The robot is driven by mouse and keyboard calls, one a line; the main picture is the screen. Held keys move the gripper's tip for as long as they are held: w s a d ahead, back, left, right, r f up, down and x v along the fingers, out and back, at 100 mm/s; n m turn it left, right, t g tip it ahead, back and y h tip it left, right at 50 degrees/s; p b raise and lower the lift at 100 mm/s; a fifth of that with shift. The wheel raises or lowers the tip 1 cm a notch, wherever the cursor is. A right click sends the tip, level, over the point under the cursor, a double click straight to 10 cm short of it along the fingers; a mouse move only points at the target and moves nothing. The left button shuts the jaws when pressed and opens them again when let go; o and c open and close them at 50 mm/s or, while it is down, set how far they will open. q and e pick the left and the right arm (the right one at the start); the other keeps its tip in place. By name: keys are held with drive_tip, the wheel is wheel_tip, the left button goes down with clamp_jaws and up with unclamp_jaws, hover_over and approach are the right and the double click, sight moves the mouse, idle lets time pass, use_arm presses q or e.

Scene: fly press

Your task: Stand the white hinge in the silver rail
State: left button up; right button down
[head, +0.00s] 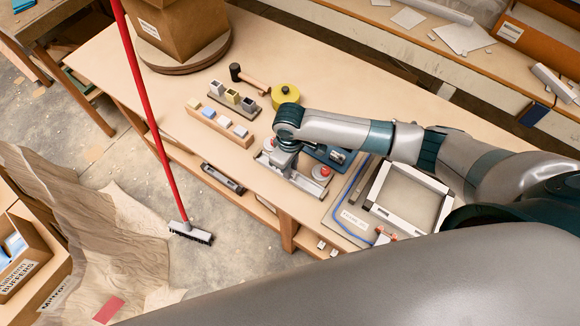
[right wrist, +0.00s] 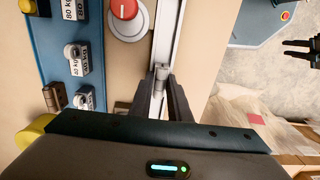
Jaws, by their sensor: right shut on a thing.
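The silver rail (right wrist: 169,28) runs up the right wrist view, and part of it shows in the head view (head: 308,183) near the table's front edge. My right gripper (right wrist: 161,88) is shut on a small pale grey piece, seemingly the white hinge (right wrist: 161,71), directly over the rail. Whether the hinge touches the rail cannot be told. In the head view my right gripper (head: 278,168) is mostly hidden under its wrist. My left gripper (right wrist: 297,49) shows small at the upper right of the right wrist view, its fingers apart and empty.
A wooden block with coloured pieces (head: 220,122), a mallet (head: 249,79) and a yellow roll (head: 286,94) are farther away. A white frame (head: 378,186) lies right.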

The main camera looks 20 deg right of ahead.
drive_tip(key=shift+s+f, duration=0.1)
drive_tip(key=shift+f, duration=0.05)
drive_tip(key=c, duration=1.6)
unclamp_jaws()
drive_tip(key=shift+s+f, duration=0.1)
drive_tip(key=shift+s+a, duration=0.1)
drive_tip(key=shift+r+p, duration=0.65)
drive_tip(key=shift+p, duration=0.15)
drive_tip(key=shift+w+r+p, duration=0.15)
drive_tip(key=shift+r+p, duration=0.75)
drive_tip(key=shift+r, duration=0.1)
drive_tip(key=shift+w+r+p, duration=0.15)
drive_tip(key=shift+r+p, duration=0.7)
drive_tip(key=shift+r, duration=1.15)
